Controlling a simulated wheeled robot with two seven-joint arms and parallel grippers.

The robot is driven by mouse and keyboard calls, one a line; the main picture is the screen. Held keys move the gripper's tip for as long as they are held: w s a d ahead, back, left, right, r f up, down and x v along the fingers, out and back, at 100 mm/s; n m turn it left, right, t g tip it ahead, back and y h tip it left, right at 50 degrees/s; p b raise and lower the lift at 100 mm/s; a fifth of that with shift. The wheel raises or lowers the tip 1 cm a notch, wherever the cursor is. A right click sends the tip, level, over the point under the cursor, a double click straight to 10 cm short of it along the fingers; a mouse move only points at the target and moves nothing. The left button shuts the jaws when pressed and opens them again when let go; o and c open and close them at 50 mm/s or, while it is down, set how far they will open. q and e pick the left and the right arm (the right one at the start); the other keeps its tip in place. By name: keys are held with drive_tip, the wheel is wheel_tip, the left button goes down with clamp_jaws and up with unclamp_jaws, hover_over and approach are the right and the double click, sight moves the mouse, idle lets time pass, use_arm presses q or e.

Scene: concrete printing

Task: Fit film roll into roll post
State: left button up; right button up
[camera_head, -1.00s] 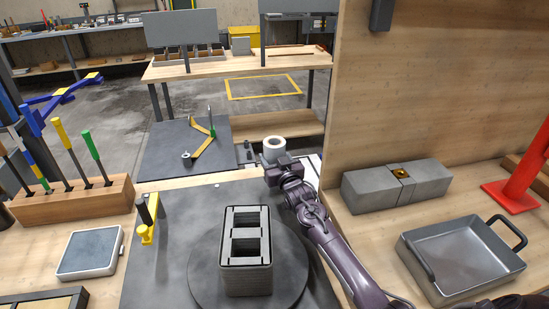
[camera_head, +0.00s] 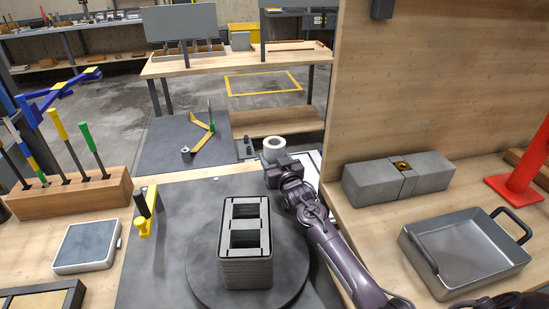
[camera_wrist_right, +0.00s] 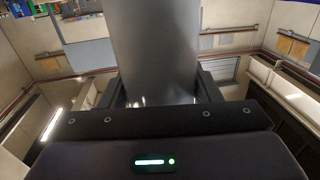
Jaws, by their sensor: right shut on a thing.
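The film roll is the pale ring-shaped roll (camera_head: 273,142) at the back edge of the work table in the head view, its round opening facing up. My right gripper (camera_head: 277,157) is shut on it and hides its lower part. In the right wrist view the roll is a smooth grey cylinder (camera_wrist_right: 158,50) between the two fingers (camera_wrist_right: 160,92). A thin upright post (camera_head: 210,110) stands by a green piece and a yellow arm on the dark rear plate, left of the roll and apart from it. I cannot tell if it is the roll post. My left gripper is out of view.
A grey block stack (camera_head: 245,268) stands on a round turntable (camera_head: 203,275) at the front. A yellow bracket (camera_head: 144,227) with a black handle is left of it. A wooden tool rack (camera_head: 75,195), a grey pan (camera_head: 465,260) and a wooden panel (camera_head: 430,80) flank the table.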

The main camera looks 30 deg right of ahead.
drive_tip(key=shift+f, duration=0.3)
drive_tip(key=shift+r, duration=0.1)
drive_tip(key=shift+r, duration=0.3)
drive_tip(key=shift+r+p, duration=5.1)
drive_tip(key=shift+r, duration=0.8)
drive_tip(key=shift+f, duration=0.3)
drive_tip(key=shift+f+b, duration=4.4)
drive_tip(key=shift+f, duration=1.2)
